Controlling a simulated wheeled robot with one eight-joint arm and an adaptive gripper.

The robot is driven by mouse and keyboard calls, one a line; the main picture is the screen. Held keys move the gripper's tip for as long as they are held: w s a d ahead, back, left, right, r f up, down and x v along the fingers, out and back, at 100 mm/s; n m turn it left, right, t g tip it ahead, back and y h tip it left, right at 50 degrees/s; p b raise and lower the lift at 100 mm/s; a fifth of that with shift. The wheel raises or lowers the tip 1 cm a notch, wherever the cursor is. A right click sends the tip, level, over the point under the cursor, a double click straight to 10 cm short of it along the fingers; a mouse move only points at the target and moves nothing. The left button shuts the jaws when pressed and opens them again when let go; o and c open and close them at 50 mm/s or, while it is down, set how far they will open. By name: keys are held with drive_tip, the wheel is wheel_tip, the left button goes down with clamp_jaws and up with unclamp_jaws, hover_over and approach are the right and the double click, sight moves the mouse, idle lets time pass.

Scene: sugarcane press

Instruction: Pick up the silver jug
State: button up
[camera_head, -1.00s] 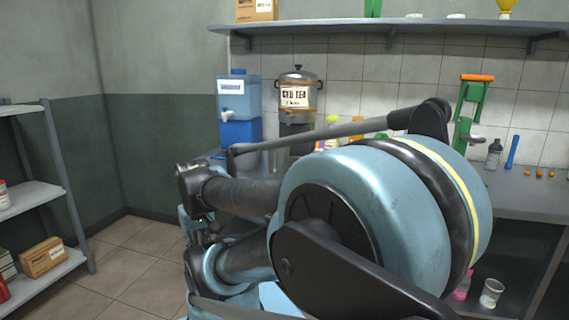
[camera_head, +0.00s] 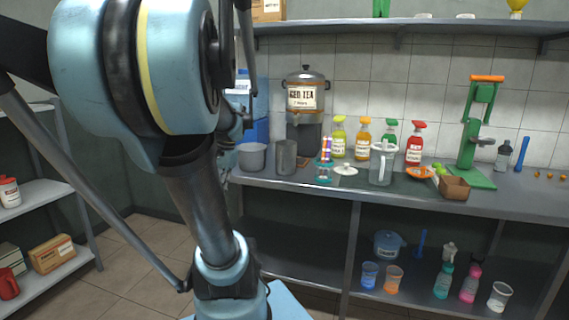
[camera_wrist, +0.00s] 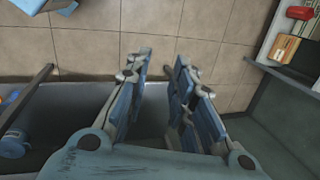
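A plain silver-grey metal jug (camera_head: 286,157) stands upright on the left part of the counter (camera_head: 330,185) in the head view. A wider grey metal pot (camera_head: 252,156) stands just left of it, and a clear jug with a handle (camera_head: 383,163) stands farther right. My gripper (camera_wrist: 162,75) shows in the wrist view with its two fingers apart and nothing between them. It is over floor and a grey surface, with no silver jug in that view. In the head view my arm fills the left side, and I cannot make out the gripper there.
A drinks urn (camera_head: 306,95) stands behind the jug, and a colourful stacked item (camera_head: 325,160) is to its right. A side shelf (camera_head: 45,195) is at left.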

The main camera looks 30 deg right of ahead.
drive_tip(key=w+d+r+m+t+y, duration=0.1)
drive_tip(key=w+d+r+m, duration=0.3)
drive_tip(key=d, duration=0.5)
drive_tip(key=w+d+r+m+t+y, duration=0.1)
drive_tip(key=w+d+r+m, duration=0.3)
drive_tip(key=d, duration=0.4)
drive_tip(key=s+d+r+m+t, duration=0.25)
drive_tip(key=d+m, duration=0.25)
drive_tip(key=d, duration=0.7)
drive_tip(key=s+d+r+m+t, duration=0.1)
drive_tip(key=s+d+m, duration=0.3)
drive_tip(key=d, duration=0.7)
drive_tip(key=m, duration=0.1)
approach(285, 159)
drive_tip(key=a+f, duration=0.3)
drive_tip(key=a, duration=0.1)
drive_tip(key=shift+x, duration=2.7)
drive_tip(key=shift+a, duration=0.1)
clamp_jaws()
